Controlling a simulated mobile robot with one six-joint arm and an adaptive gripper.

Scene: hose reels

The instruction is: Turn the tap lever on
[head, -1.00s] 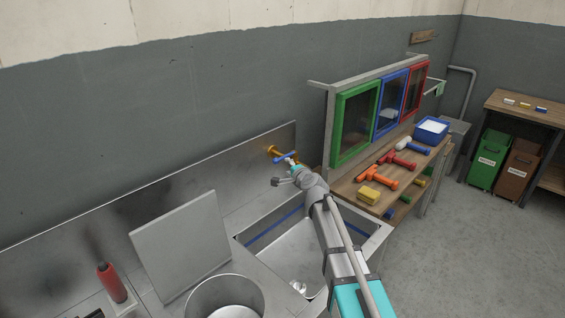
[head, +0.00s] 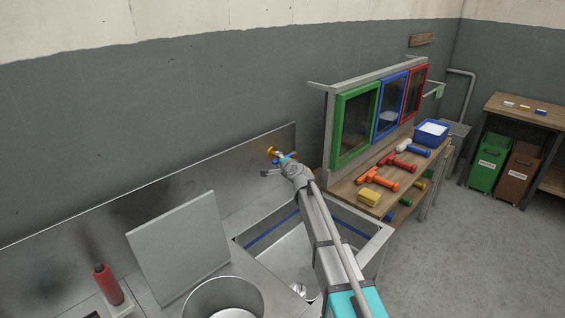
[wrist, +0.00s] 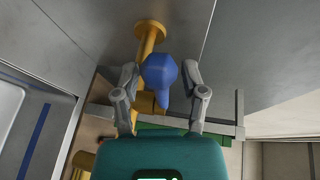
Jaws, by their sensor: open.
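The brass tap (wrist: 150,35) is fixed to the steel wall panel, and its blue lever (wrist: 158,72) stands out toward me in the wrist view. My gripper (wrist: 161,76) is open, with one finger on each side of the lever; a small gap shows on both sides. The lever's narrow end points down the picture toward my palm. In the head view the tap (head: 270,150) shows just beyond my gripper (head: 277,164), which hides most of the lever.
A steel sink basin (head: 258,250) lies under my arm. A grey board (head: 178,248) leans to the left, beside a metal pot (head: 222,283) and a red cylinder (head: 107,284). To the right is a wooden bench (head: 350,190) with hammers and colored frames behind it.

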